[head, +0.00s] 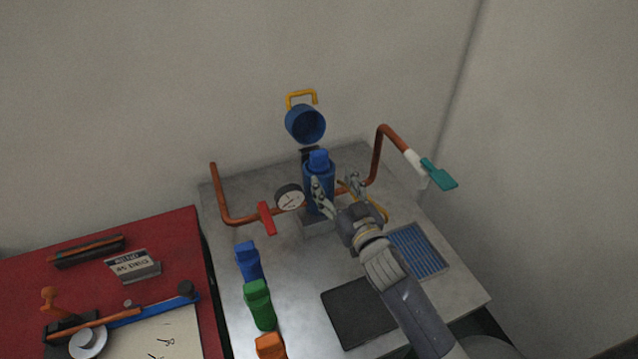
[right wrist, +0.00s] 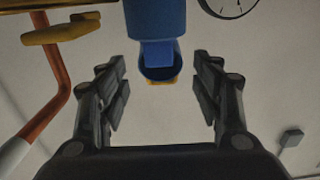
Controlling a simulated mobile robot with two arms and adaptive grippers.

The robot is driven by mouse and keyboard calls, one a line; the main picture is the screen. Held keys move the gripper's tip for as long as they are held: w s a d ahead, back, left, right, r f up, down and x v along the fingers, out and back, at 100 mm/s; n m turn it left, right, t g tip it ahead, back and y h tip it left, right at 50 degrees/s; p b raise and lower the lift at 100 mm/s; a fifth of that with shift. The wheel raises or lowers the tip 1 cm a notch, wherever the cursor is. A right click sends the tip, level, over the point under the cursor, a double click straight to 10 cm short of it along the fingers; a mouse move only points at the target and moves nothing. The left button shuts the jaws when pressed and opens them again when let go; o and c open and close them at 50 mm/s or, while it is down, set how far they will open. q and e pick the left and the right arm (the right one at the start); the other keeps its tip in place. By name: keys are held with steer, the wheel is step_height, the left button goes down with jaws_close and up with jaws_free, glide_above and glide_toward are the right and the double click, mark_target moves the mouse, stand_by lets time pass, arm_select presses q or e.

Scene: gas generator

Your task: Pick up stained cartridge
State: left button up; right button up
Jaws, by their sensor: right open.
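A blue cylinder (head: 318,190) stands upright on the metal bench, with a blue block-shaped top (head: 319,160) sticking out of it. No stain can be made out on it. The right wrist view shows the cylinder (right wrist: 157,18) and its blue top (right wrist: 158,53) ahead, between the lines of the two fingers. My right gripper (head: 336,182) is open and empty, just right of the cylinder, with its fingers pointing towards it. Blue (head: 248,262), green (head: 259,304) and orange (head: 270,346) pieces stand in a row on the bench's left side. My left gripper is out of view.
A round blue cap (head: 305,125) with a yellow handle stands open behind the cylinder. A gauge (head: 290,198), a red-handled valve (head: 266,218) and copper pipe (head: 226,208) lie left; a teal lever (head: 439,174) is right. A red table (head: 180,232) adjoins the bench.

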mark_target(321, 159)
steer(key=b+x, duration=0.2)
steer(key=x, duration=0.2)
steer(key=shift+a+r, duration=0.15)
steer(key=shift+x, duration=0.9)
steer(key=b+x, duration=0.2)
steer(key=x, duration=0.2)
steer(key=shift+d+r+b, duration=0.2)
steer(key=shift+b, duration=0.15)
steer(key=shift+w+a, duration=0.1)
steer(key=shift+w, duration=0.15)
steer(key=shift+r, duration=0.1)
steer(key=shift+s, duration=0.1)
steer(key=shift+c, duration=0.2)
jaws_close()
